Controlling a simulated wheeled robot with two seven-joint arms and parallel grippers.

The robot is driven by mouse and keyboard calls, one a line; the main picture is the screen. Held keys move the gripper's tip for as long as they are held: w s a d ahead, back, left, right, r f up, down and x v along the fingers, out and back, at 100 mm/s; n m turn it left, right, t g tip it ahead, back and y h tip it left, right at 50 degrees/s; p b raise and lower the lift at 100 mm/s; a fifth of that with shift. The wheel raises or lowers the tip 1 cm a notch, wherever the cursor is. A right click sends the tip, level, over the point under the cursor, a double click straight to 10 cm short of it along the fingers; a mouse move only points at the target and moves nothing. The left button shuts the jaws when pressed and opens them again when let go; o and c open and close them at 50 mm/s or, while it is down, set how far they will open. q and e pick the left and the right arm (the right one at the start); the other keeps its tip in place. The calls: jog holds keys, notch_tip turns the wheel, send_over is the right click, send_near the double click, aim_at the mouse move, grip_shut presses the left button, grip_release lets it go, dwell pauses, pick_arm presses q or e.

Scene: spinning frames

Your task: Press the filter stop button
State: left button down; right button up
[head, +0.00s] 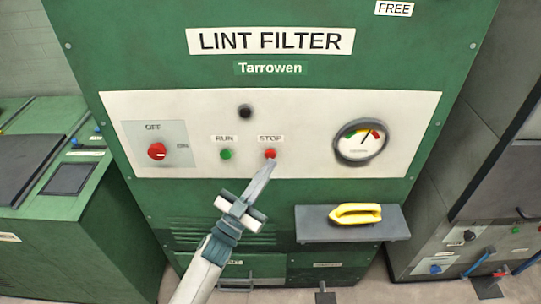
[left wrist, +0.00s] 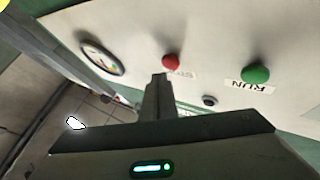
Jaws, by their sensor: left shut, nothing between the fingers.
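The red stop button (head: 270,154) sits under the STOP label on the pale panel (head: 400,105) of the green lint filter cabinet. My left gripper (head: 268,168) is shut and empty, its fingertips just below the button in the head view. In the left wrist view the red button (left wrist: 171,62) lies just beyond the shut fingertips (left wrist: 160,78). I cannot tell whether they touch. The green run button (head: 226,155) is to the left of the stop button; it also shows in the left wrist view (left wrist: 256,74). My right gripper is not in view.
A red OFF/ON knob (head: 157,151) is at the panel's left, and a round gauge (head: 361,142) at its right. A dark lamp (head: 245,111) sits above the buttons. A grey shelf (head: 320,230) holding a yellow object (head: 356,213) juts out below, right of my left arm.

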pick_arm(q)
jog(key=shift+s+p, duration=0.9)
jog(key=shift+s, duration=1.65)
jog(key=s+a+f+n+g+y, duration=0.1)
jog(key=a+f+n+y, duration=0.15)
jog(key=f, duration=0.85)
jog(key=s+a+f+n+g+y+b, duration=0.1)
jog(key=a+f+g+y, duration=0.2)
jog(key=f, duration=0.9)
jog(key=s+a+f+n+y, duration=0.1)
jog(key=a+f+n+y, duration=0.2)
jog(key=f, duration=0.8)
jog(key=s+a+f+g+y, duration=0.35)
jog(key=s+f, duration=0.35)
jog(key=f, duration=0.6)
jog(key=s+a+f+g+y+b, duration=0.1)
jog(key=s+a+f+g, duration=0.25)
jog(key=s+f, duration=0.55)
jog(key=s+a+f+g+b, duration=0.15)
jog(key=s+a+f, duration=0.25)
jog(key=s+f, duration=0.55)
jog(key=s+a+f+g, duration=0.2)
jog(key=s, duration=0.9)
jog(key=s+a+f+n+g+y, duration=0.1)
jog(key=s+a+f+g, duration=0.1)
jog(key=s, duration=0.9)
jog(key=shift+a+f+g+y, duration=0.3)
jog(key=shift+a+g, duration=0.25)
